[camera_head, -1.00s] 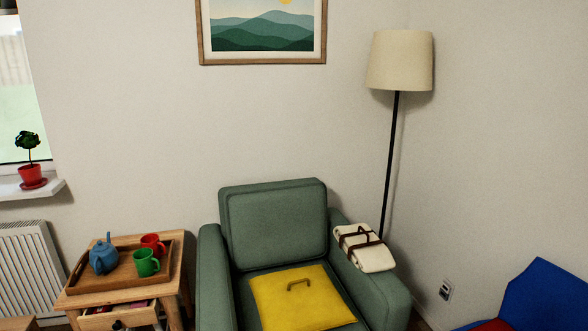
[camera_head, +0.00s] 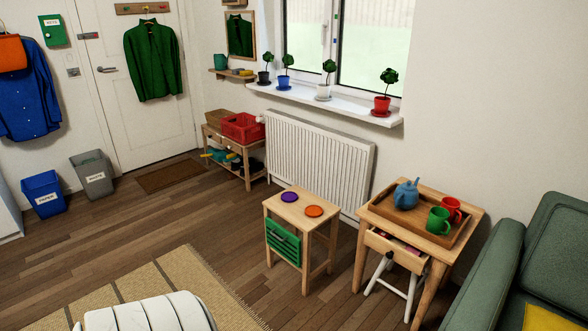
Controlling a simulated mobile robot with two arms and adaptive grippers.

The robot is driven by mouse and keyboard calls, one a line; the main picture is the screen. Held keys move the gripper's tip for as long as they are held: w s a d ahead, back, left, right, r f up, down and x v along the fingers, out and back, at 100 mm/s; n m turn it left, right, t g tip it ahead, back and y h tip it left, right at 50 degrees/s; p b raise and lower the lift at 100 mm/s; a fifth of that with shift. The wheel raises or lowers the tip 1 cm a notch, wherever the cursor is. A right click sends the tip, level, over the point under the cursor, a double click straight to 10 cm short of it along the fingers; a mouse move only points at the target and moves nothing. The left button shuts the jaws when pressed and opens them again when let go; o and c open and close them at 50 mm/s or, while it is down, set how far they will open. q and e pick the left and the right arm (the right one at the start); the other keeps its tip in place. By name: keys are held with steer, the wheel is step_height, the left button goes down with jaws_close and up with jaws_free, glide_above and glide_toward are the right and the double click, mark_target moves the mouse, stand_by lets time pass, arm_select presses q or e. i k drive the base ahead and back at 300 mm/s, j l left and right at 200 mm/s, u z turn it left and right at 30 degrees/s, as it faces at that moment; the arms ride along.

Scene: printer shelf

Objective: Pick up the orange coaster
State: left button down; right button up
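The orange coaster (camera_head: 314,211) is a small flat disc lying on top of a small wooden side table (camera_head: 299,222), near its right side. A purple coaster (camera_head: 289,197) lies on the same top, behind and to the left of it, apart from it. Nothing covers the orange coaster. Neither of my grippers shows in the head view.
A larger wooden table (camera_head: 385,236) with a tray (camera_head: 400,228), a blue teapot (camera_head: 406,194) and green and red mugs stands to the right, its drawer partly open. A radiator (camera_head: 320,155) is behind. Wooden floor (camera_head: 165,225) is clear to the left, beside a rug (camera_head: 160,275).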

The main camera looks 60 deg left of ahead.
mark_target(312, 211)
steer(key=u, duration=1.6)
steer(key=i+j+u, duration=0.1)
steer(key=i+j, duration=0.15)
steer(key=i, duration=0.35)
steer(key=i+j+u, duration=0.1)
steer(key=i, duration=0.55)
steer(key=i+j, duration=0.25)
steer(key=i, duration=0.35)
steer(key=i+j+u, duration=0.15)
steer(key=i, duration=0.5)
